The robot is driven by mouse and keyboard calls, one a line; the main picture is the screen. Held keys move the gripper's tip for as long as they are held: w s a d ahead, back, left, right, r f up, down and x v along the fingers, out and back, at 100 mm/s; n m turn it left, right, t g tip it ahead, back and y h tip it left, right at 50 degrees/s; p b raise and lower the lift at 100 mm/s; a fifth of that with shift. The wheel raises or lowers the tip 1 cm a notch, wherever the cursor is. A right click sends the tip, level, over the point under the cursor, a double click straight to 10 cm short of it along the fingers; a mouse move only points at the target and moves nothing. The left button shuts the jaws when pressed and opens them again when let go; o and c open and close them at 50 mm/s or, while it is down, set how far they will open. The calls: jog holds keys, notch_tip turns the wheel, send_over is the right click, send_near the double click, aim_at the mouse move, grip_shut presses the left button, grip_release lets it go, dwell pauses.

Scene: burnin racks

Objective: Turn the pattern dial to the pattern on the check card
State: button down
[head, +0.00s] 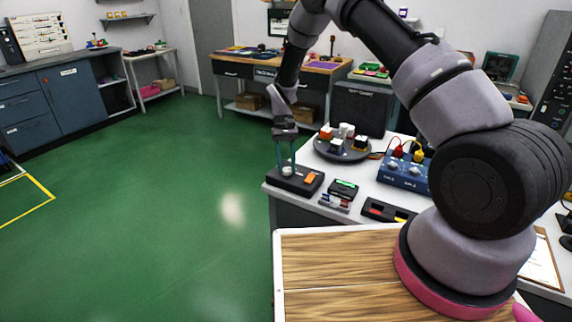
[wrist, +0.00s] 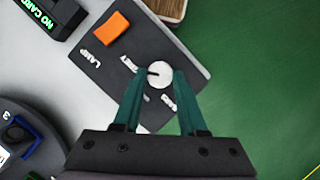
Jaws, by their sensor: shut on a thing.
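A dark control box (head: 311,187) sits at the left front corner of the white table. It has an orange switch (wrist: 112,27) marked LAMP and a round white dial (wrist: 160,75) with a dark pointer mark toward the left. My gripper (wrist: 160,80) points down over the box, its two teal fingers shut on the dial's sides. In the head view my gripper (head: 286,167) stands over the same box. I cannot pick out the check card for certain.
A device with a green display (head: 345,186) reading NO CARD in the wrist view stands right of the box. Behind are a round turntable (head: 340,150) with blocks and a blue unit (head: 402,177) with red and yellow plugs. Green floor is open at left.

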jog(key=shift+m, duration=0.4)
jog(key=shift+c, duration=2.3)
grip_release()
jog(key=v, duration=1)
jog(key=shift+d+r, duration=0.2)
jog(key=shift+r, duration=0.2)
jog(key=shift+w, duration=0.15)
